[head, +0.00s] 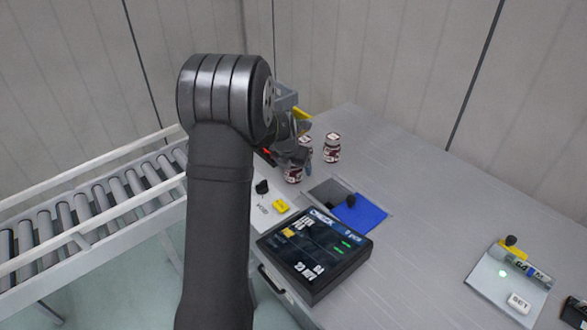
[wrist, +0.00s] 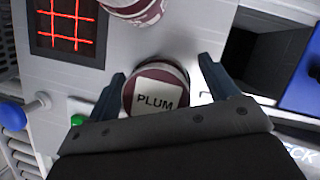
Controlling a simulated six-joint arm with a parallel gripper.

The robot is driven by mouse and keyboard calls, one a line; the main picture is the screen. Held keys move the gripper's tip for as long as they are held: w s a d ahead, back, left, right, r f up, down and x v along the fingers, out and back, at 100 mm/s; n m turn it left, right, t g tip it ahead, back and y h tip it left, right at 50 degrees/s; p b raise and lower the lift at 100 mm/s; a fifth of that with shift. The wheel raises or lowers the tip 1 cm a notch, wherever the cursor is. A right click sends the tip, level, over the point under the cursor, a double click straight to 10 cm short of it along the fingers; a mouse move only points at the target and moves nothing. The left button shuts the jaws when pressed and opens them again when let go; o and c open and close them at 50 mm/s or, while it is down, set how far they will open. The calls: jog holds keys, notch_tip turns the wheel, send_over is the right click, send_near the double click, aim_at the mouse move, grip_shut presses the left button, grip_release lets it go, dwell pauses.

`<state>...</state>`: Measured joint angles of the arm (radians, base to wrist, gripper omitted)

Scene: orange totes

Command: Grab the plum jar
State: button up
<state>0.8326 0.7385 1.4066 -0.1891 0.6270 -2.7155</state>
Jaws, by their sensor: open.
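The plum jar (wrist: 156,91) shows in the wrist view with a dark red body and a pale label reading PLUM. My gripper (wrist: 160,72) is open, with one finger on each side of the jar. I cannot tell whether the fingers touch it. In the head view, my gripper (head: 298,155) is partly hidden by my own arm. A jar (head: 292,174) shows just below it there, its label too small to read. Another similar jar (head: 332,148) stands to the right, apart from the gripper.
A second jar (wrist: 135,8) is close at the top of the wrist view. A dark panel with red lines (wrist: 68,25) is at the upper left. A recess with a blue lid (head: 360,210) and a black display box (head: 315,253) are nearby.

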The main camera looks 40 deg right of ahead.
jog(key=c, duration=1.3)
jog(key=shift+r, duration=0.1)
